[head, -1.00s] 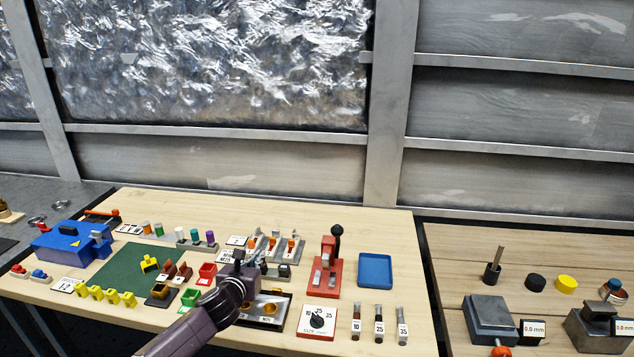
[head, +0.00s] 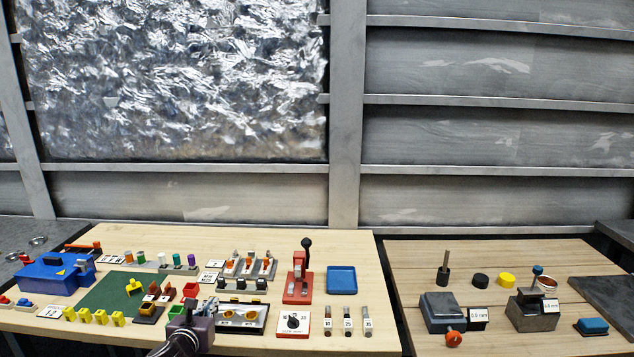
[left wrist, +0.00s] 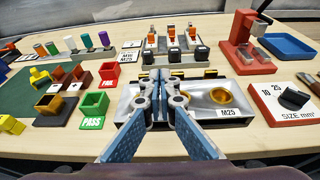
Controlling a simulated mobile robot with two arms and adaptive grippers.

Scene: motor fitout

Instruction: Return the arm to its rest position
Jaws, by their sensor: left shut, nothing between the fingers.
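My left gripper (head: 190,318) is low over the front of the light wood workbench (head: 345,255), and its arm comes in from the bottom edge. In the left wrist view its two blue-grey fingers (left wrist: 160,88) are closed together with nothing between them. They are over the dark-framed metal plate labelled M25 (left wrist: 237,93), which holds yellow-brown round parts. I cannot tell whether the fingertips touch it. My right gripper does not show in any view.
Around the gripper are a green PASS bin (left wrist: 94,108), a red FAIL bin (left wrist: 108,74), a SIZE dial (head: 293,322), a red press (head: 299,279) and a blue tray (head: 342,280). A blue box (head: 57,272) stands left. A second bench (head: 400,258) is at right.

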